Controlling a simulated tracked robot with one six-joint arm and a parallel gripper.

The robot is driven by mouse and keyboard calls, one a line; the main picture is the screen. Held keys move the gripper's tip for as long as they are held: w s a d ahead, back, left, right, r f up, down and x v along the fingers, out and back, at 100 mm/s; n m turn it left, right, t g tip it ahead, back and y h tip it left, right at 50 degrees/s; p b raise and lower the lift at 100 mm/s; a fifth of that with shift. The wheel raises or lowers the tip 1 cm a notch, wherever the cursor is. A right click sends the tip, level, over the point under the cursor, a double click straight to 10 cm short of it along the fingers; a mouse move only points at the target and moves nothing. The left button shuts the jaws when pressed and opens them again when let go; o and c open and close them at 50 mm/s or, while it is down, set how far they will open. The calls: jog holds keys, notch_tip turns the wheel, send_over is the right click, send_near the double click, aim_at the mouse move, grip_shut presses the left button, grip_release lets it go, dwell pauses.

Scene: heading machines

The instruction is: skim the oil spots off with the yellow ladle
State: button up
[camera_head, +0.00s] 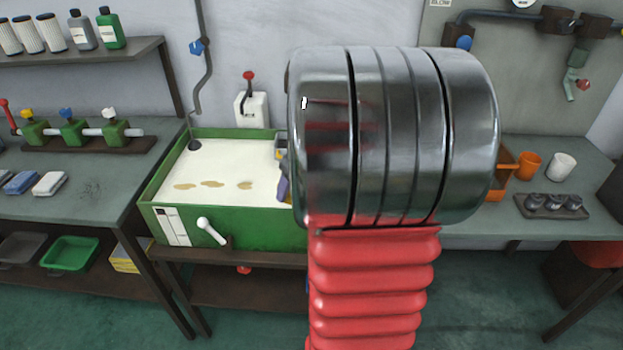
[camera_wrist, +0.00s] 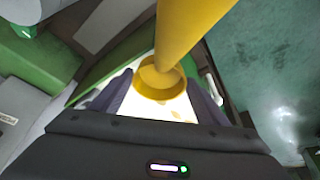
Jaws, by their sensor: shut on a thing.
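The green tank (camera_head: 250,230) holds milky white liquid. Several brown oil spots float near its front, among them a left one (camera_head: 185,186), a middle one (camera_head: 212,184) and a right one (camera_head: 245,185). The yellow ladle (camera_wrist: 188,32) fills the upper middle of the wrist view, with its round cup (camera_wrist: 160,82) over the white liquid; I cannot tell whether it touches. My gripper (camera_wrist: 160,98) is shut on the ladle. In the head view only part of my gripper (camera_head: 284,185) shows at the tank's right side, and my arm hides the ladle there.
A dark pipe (camera_head: 194,125) reaches into the tank's back left corner. A white lever (camera_head: 210,231) sticks out at the tank's front. An orange container (camera_head: 508,170), an orange cup (camera_head: 529,165) and a white cup (camera_head: 562,167) stand on the right bench. My arm blocks the middle.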

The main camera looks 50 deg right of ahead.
jog(key=w+a+f, duration=0.2)
jog(key=w+a, duration=0.3)
jog(key=a, duration=0.5)
jog(key=w+a+f+n, duration=0.1)
jog(key=w+a+f, duration=0.2)
jog(key=a, duration=0.8)
jog(key=w+a+f, duration=0.3)
jog(key=w+a, duration=0.5)
jog(key=a, duration=0.3)
jog(key=shift+a+y, duration=0.15)
jog(key=shift+y, duration=0.15)
